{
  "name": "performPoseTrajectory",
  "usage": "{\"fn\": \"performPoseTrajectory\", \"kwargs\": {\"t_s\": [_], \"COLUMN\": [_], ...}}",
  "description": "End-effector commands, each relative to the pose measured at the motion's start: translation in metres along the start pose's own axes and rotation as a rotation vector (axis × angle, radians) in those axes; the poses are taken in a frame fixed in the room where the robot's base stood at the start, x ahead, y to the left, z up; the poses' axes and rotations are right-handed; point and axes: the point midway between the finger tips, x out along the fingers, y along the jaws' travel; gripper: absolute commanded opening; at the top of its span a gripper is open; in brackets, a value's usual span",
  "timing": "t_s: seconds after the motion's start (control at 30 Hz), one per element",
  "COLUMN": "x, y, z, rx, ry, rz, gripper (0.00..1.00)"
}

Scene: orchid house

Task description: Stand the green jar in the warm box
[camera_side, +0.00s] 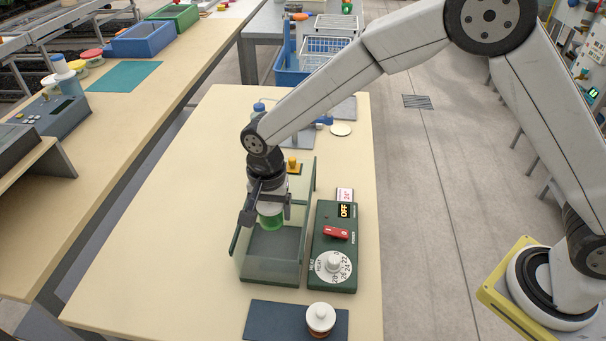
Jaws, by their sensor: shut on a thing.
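The warm box (240,262) is an open-topped box with clear greenish walls and a dark floor, standing on the pale table. My gripper (267,208) points down at the back part of the box and is shut on the green jar (270,221). The jar is upright, and its top is hidden between my fingers. Its green lower part shows over the box's dark floor. I cannot tell whether its base touches the floor.
A green control unit (322,248) stands against the box's right, with an "OFF" display, red switch and white dial. A white-lidded jar (320,318) stands on a dark mat (268,318) in front. An orange-knobbed thing (293,165) is behind. The table's left side is clear.

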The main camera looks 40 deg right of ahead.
Motion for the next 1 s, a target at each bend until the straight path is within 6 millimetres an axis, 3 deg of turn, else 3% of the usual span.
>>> {"fn": "performPoseTrajectory", "kwargs": {"t_s": [0.4,0.77,1.0], "x": [0.051,0.061,0.084], "y": [0.000,0.000,0.000], "z": [0.000,0.000,0.000], "rx": [0.000,0.000,0.000], "ry": [-0.001,0.000,0.000], "rz": [0.002,-0.001,0.001], "gripper": [0.10,0.10,0.10]}}
